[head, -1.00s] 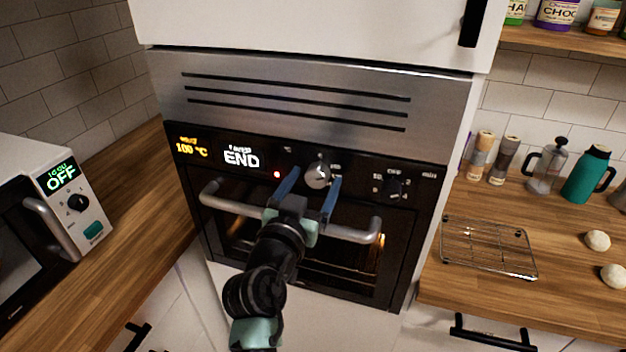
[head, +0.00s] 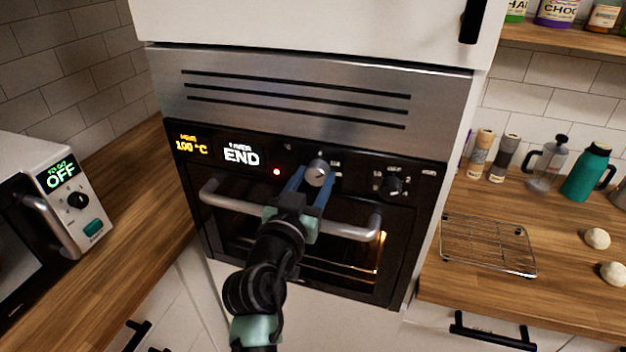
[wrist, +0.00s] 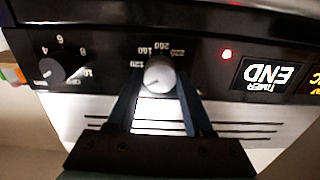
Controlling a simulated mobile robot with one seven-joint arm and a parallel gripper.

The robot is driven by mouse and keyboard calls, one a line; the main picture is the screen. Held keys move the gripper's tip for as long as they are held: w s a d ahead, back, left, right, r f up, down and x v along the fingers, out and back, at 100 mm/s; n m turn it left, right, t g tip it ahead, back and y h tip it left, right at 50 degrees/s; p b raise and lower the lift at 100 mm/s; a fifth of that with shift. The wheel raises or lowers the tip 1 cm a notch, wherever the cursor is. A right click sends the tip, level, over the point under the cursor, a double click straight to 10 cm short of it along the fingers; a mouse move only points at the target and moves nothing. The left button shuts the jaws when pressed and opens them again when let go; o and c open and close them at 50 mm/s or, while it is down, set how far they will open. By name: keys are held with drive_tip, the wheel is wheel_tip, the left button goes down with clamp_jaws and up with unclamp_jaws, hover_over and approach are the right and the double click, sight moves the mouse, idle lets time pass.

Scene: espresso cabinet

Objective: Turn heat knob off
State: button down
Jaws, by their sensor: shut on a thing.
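The heat knob (head: 317,173) is a silver round knob on the oven's black control panel. My gripper (head: 310,180) has its two blue fingers closed on the knob's sides. In the wrist view the silver knob (wrist: 159,75) sits between the fingertips (wrist: 160,82), with temperature numbers printed around it. The oven display (head: 215,152) reads about 100 °C and "END". A red light (head: 277,172) is lit left of the knob. The knob's lower side is partly hidden by the fingers.
The oven's handle bar (head: 350,232) runs just below the panel, close to my gripper. A microwave (head: 85,215) stands on the left counter. A wire rack (head: 488,246) lies on the right counter.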

drive_tip(key=n, duration=0.6)
drive_tip(key=n+p, duration=0.1)
drive_tip(key=n, duration=0.4)
idle(0.3)
drive_tip(key=shift+f+n, duration=0.1)
drive_tip(key=shift+n, duration=0.2)
drive_tip(key=shift+c, duration=1.4)
unclamp_jaws()
drive_tip(key=b+v, duration=0.2)
drive_tip(key=v, duration=1.1)
drive_tip(key=shift+b, duration=0.35)
